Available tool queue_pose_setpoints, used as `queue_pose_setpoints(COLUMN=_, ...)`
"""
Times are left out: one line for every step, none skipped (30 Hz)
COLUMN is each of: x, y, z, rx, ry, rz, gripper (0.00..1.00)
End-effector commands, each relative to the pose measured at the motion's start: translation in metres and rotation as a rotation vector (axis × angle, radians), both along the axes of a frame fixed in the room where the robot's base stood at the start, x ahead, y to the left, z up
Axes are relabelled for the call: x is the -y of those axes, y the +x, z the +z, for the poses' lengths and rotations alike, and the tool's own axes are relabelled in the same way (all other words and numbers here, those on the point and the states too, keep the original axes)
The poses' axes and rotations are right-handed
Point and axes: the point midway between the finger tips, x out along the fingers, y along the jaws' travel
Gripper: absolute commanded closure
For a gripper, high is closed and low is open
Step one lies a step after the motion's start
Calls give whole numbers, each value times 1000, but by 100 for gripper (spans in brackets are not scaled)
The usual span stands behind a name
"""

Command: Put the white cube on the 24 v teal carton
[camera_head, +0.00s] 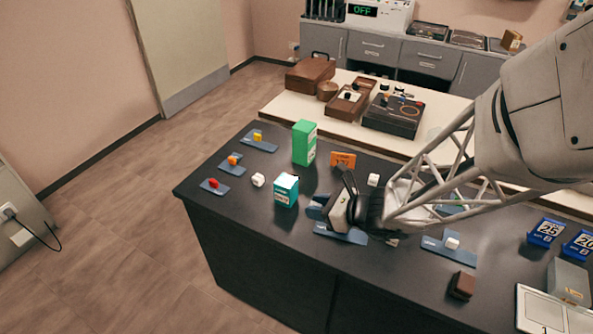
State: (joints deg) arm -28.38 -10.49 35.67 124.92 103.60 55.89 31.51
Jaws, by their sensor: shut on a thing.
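The teal carton (286,190) stands upright left of the middle of the dark table, with a white label band; its print is too small to read. My gripper (340,213) is low over the table, right of the carton and apart from it. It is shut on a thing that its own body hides. Small white blocks show on the table: one (258,180) left of the carton, one (374,180) behind my gripper, and one (453,243) on a blue holder at the right. I cannot tell which is the task's white cube.
A taller green carton (304,143) and an orange card (343,159) stand behind the teal carton. Blue holders with yellow (257,137), orange (233,160) and red (213,183) pieces lie at left. A blue holder (341,234) lies under my gripper. The front left tabletop is clear.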

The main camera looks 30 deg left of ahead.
Motion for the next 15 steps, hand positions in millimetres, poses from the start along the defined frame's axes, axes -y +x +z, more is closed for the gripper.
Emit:
queue_pose_setpoints(x=-7, y=-3, z=3, rx=1, ry=1, rz=5, gripper=91)
queue_pose_setpoints(x=-10, y=-4, z=5, rx=0, ry=2, rz=7, gripper=91)
queue_pose_setpoints(x=-14, y=-5, z=7, rx=0, ry=3, rz=8, gripper=91)
queue_pose_setpoints(x=-17, y=-6, z=9, rx=-1, ry=4, rz=8, gripper=91)
queue_pose_setpoints(x=-19, y=-7, z=10, rx=-2, ry=5, rz=9, gripper=91)
queue_pose_setpoints(x=-22, y=-9, z=12, rx=-2, ry=6, rz=10, gripper=91)
queue_pose_setpoints(x=-24, y=-9, z=13, rx=-2, ry=6, rz=11, gripper=91)
queue_pose_setpoints(x=-25, y=-10, z=13, rx=-2, ry=7, rz=11, gripper=91)
queue_pose_setpoints(x=-27, y=-11, z=14, rx=-2, ry=7, rz=11, gripper=91)
queue_pose_setpoints(x=-27, y=-11, z=15, rx=-2, ry=7, rz=11, gripper=91)
queue_pose_setpoints(x=-28, y=-11, z=15, rx=-3, ry=7, rz=11, gripper=91)
queue_pose_setpoints(x=-29, y=-11, z=15, rx=-3, ry=7, rz=11, gripper=91)
queue_pose_setpoints(x=-29, y=-11, z=15, rx=-3, ry=8, rz=11, gripper=91)
queue_pose_setpoints(x=-29, y=-11, z=15, rx=-3, ry=7, rz=11, gripper=91)
queue_pose_setpoints(x=-29, y=-11, z=15, rx=-3, ry=7, rz=11, gripper=91)
